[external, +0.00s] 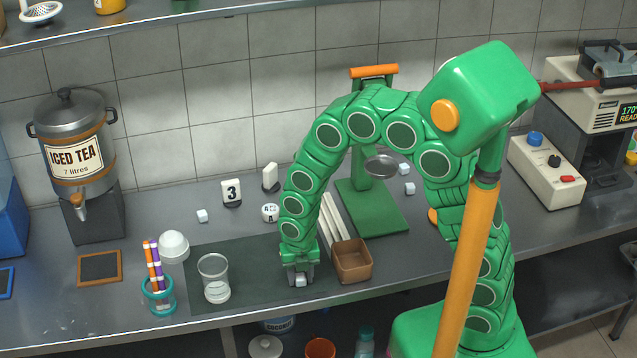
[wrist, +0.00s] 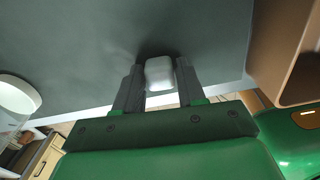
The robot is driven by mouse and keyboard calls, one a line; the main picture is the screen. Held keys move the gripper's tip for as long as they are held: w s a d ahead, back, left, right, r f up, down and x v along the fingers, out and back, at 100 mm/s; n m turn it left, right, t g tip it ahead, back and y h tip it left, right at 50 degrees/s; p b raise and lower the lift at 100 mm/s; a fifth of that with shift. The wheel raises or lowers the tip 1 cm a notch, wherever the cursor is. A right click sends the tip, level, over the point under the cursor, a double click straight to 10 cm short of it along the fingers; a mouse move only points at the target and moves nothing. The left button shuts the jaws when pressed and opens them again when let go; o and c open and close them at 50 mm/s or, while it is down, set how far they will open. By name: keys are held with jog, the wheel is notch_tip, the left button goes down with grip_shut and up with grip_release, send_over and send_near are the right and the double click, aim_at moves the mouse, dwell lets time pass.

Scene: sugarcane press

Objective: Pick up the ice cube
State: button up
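A small whitish ice cube (external: 301,280) is at the dark mat's front right part. My gripper (external: 300,276) points down over it, with one finger on each side. In the wrist view the ice cube (wrist: 160,73) fills the space between the fingertips of my gripper (wrist: 159,80). Both fingers appear to touch its sides, so the gripper looks shut on it. The cube is at or very near the mat's surface; I cannot tell whether it is clear of it.
A brown box (external: 352,262) stands close to the right of my gripper. A clear cup (external: 215,279) stands to the left, beside a pen holder (external: 158,296). The dark mat (external: 250,260) is clear between cup and gripper.

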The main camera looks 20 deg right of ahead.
aim_at(300, 275)
jog(key=c, duration=0.6)
jog(key=shift+c, duration=0.2)
jog(key=shift+r, duration=0.55)
notch_tip(300, 275, up, 2)
jog(key=shift+r, duration=0.15)
jog(key=s+d+r, duration=0.9)
jog(key=s, duration=0.1)
jog(key=shift+d+r, duration=0.3)
jog(key=shift+d, duration=0.05)
